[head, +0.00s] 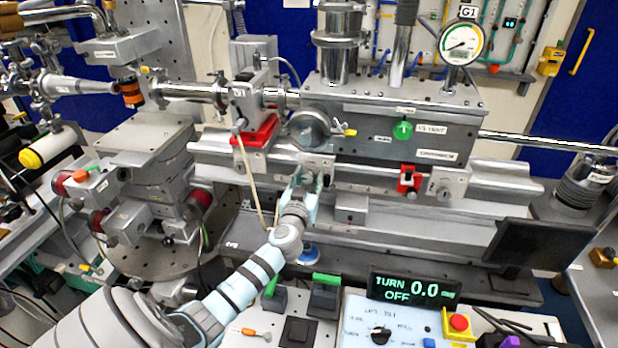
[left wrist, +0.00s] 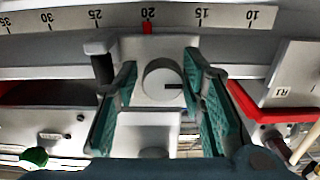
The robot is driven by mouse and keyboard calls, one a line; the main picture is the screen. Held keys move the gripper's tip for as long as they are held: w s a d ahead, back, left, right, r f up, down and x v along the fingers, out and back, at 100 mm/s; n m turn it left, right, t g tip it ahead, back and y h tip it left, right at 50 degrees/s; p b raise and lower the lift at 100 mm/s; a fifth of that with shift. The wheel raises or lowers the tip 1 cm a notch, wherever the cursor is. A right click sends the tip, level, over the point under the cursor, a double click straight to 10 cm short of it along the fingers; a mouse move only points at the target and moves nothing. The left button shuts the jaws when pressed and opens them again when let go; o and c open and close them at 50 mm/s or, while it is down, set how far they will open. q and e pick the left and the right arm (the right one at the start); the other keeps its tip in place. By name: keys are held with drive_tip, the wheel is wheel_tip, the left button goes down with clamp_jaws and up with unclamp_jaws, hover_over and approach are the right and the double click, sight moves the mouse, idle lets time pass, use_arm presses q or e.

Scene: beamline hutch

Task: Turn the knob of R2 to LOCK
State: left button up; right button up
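A round grey knob (left wrist: 160,80) with a dark mark pointing right in the picture sits on a pale carriage (left wrist: 137,50) in the left wrist view. I cannot read an R2 label on it. My left gripper (left wrist: 163,98) is open, one green-padded finger on each side of the knob, with visible gaps and no clear contact. In the head view my left gripper (head: 311,182) is at the middle carriage on the rail; it hides the knob there. My right gripper is not in view.
A carriage labelled R1 (left wrist: 290,75) with a red clamp is close to the right finger in the wrist view. A scale (left wrist: 215,15) has a red pointer near 20. The display (head: 413,289) reads "TURN 0.0 OFF". A long metal chamber (head: 390,120) stands above the rail.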

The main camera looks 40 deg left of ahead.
use_arm(q)
drive_tip(key=shift+w+a, duration=0.1)
drive_tip(key=shift+a, duration=0.05)
drive_tip(key=shift+s+r, duration=0.15)
drive_tip(key=shift+s, duration=0.05)
drive_tip(key=shift+c, duration=0.3)
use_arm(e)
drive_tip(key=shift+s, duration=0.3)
use_arm(q)
clamp_jaws()
